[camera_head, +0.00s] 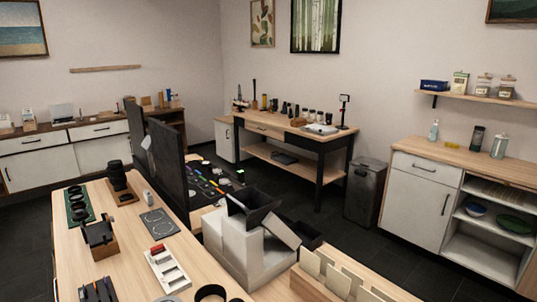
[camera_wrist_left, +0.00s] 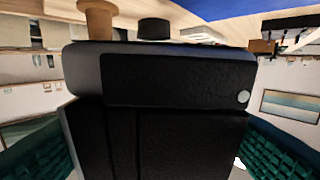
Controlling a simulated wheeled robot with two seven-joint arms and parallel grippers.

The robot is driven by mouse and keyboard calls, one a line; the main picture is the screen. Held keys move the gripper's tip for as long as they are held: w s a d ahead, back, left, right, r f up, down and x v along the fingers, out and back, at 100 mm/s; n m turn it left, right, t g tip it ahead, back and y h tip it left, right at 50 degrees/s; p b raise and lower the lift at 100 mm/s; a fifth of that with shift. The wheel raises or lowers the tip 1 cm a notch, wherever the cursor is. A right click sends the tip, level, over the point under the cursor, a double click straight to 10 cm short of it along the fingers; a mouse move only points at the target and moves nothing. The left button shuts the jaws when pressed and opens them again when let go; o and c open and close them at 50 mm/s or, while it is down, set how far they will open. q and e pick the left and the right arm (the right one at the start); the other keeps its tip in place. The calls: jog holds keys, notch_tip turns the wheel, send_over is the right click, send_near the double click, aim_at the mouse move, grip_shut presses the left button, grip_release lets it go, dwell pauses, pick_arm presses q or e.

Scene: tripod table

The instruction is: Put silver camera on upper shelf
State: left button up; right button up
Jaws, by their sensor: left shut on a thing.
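In the left wrist view, a black, rough-textured camera-like body (camera_wrist_left: 180,85) with a small silver button fills the middle, very close to the lens. Little silver shows on this side of it. My left gripper (camera_wrist_left: 160,140) is shut on it; ridged dark green pads flank it at the lower left and lower right. The head view does not clearly show this gripper or the held thing. My right gripper is in neither view. In the head view, a wooden wall shelf (camera_head: 465,95) at the right holds a blue box and several jars. A bare narrow shelf (camera_head: 105,69) is on the left wall.
A wooden table (camera_head: 120,252) in front holds a black lens, trays and small parts. Dark upright panels (camera_head: 168,165) and pale boxes (camera_head: 240,245) stand near its right side. A workbench (camera_head: 290,128), a bin (camera_head: 366,190) and a white cabinet (camera_head: 418,200) stand behind. Dark floor between them is clear.

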pick_arm(q)
jog(key=m+h, duration=0.1)
jog(key=w+r+m+h, duration=0.1)
jog(key=h, duration=0.1)
jog(key=w+h, duration=0.1)
jog(key=shift+w+a+r+m+g, duration=0.1)
jog(key=shift+r+m+g, duration=0.2)
jog(key=shift+m, duration=0.1)
jog(key=shift+w+r+m+g+h, duration=0.35)
jog(key=shift+m+h, duration=0.2)
jog(key=shift+h, duration=0.35)
jog(key=shift+w+r+m+g+h, duration=0.2)
jog(key=shift+r+m+g+h, duration=0.25)
jog(key=shift+h, duration=0.45)
jog(key=shift+f, duration=0.1)
